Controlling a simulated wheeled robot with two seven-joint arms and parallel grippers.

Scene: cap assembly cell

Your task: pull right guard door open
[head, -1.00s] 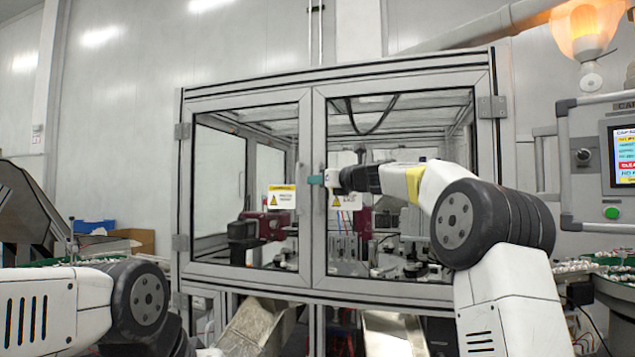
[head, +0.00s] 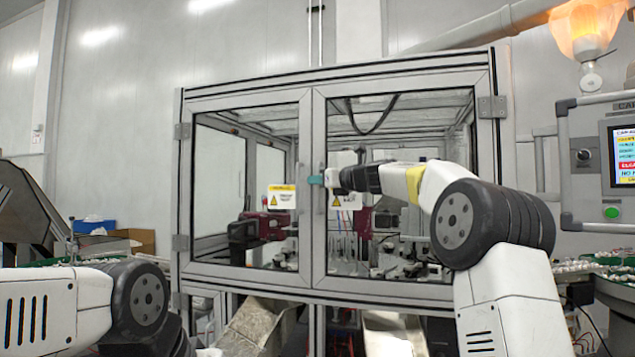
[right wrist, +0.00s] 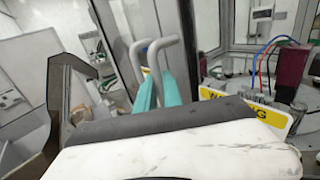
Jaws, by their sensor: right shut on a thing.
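The right guard door (head: 405,83) is a grey-framed glass panel on the front of the machine enclosure, hinged at its right side. It looks flush with the left door (head: 250,101), with no clear gap between them. My right gripper (head: 316,180) is at the door's inner edge, its teal fingertips shut on the door handle. In the right wrist view, two grey bent handle bars (right wrist: 163,46) stand side by side by the teal fingers (right wrist: 160,90). The fingers partly hide the bars. My left arm shows at the lower left; its gripper is not visible.
A control panel (head: 590,150) with a screen and green button stands right of the enclosure. Yellow warning signs (head: 281,197) hang on the doors. Metal chutes (head: 258,322) sit below. Parts trays flank both sides.

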